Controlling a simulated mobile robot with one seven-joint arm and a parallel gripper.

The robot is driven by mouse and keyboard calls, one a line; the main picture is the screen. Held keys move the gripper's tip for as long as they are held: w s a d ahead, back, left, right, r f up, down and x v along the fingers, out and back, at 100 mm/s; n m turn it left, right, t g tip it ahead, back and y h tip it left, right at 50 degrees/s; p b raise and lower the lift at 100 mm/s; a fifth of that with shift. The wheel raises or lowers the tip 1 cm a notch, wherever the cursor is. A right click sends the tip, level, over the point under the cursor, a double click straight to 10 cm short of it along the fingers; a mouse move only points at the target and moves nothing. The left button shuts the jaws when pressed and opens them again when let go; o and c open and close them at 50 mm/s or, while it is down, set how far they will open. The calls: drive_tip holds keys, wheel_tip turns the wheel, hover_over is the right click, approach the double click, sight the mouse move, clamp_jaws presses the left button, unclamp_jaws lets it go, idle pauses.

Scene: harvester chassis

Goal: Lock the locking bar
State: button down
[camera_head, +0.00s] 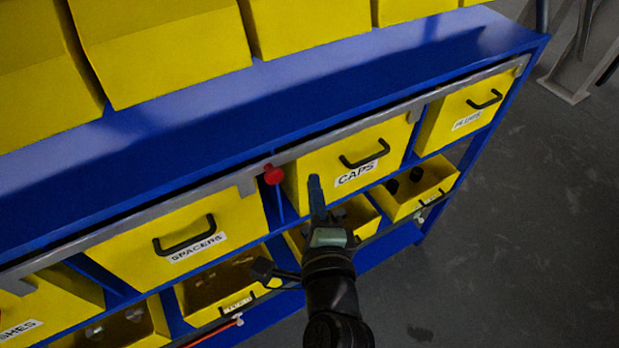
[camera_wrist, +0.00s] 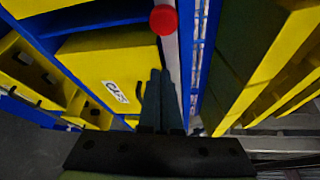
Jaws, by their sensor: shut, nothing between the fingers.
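The locking bar (camera_head: 130,221) is a long grey strip along the front edge of the blue shelf, with short tabs hanging over the yellow bins. A red knob (camera_head: 273,175) sits on it between the SPACERS and CAPS bins. In the wrist view the red knob (camera_wrist: 164,20) is at the top, beyond my fingertips, with the grey bar (camera_wrist: 171,62) running below it. My gripper (camera_head: 315,182) is shut and empty, in front of the CAPS bin, right of and apart from the knob. In the wrist view my gripper (camera_wrist: 159,74) points toward the knob.
The CAPS bin (camera_head: 299,185), SPACERS bin (camera_head: 137,252) and PLUGS bin (camera_head: 436,135) have black handles that stick out. Open yellow bins (camera_head: 420,190) sit on the lower shelf. Larger yellow bins (camera_head: 165,50) stand above. Floor (camera_head: 530,230) at the right is clear.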

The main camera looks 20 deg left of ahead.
drive_tip(key=b+v, duration=0.1)
drive_tip(key=v, duration=0.5)
drive_tip(key=shift+s+a, duration=0.25)
drive_tip(key=shift+w, duration=0.1)
drive_tip(key=w+d+r+n+t+h+b, duration=0.1)
drive_tip(key=w+d+r+n+t, duration=0.15)
drive_tip(key=r, duration=0.45)
drive_tip(key=w+d+r+n+t+h, duration=0.1)
drive_tip(key=w+r+n+t, duration=0.15)
drive_tip(key=r, duration=0.35)
drive_tip(key=w+d+r+n+t+h+b, duration=0.1)
drive_tip(key=w+d+r+n, duration=0.1)
drive_tip(key=r+n, duration=0.35)
drive_tip(key=s+d+r+n+t+h, duration=0.2)
drive_tip(key=s+r+t, duration=0.1)
drive_tip(key=r, duration=0.9)
drive_tip(key=s+d+r+n+t+h, duration=0.1)
drive_tip(key=s+d+r+t+h, duration=0.2)
drive_tip(key=r, duration=0.8)
drive_tip(key=shift+s+d+r+n+t, duration=0.15)
drive_tip(key=shift+s+r+n+t, duration=0.3)
drive_tip(key=shift+t, duration=0.35)
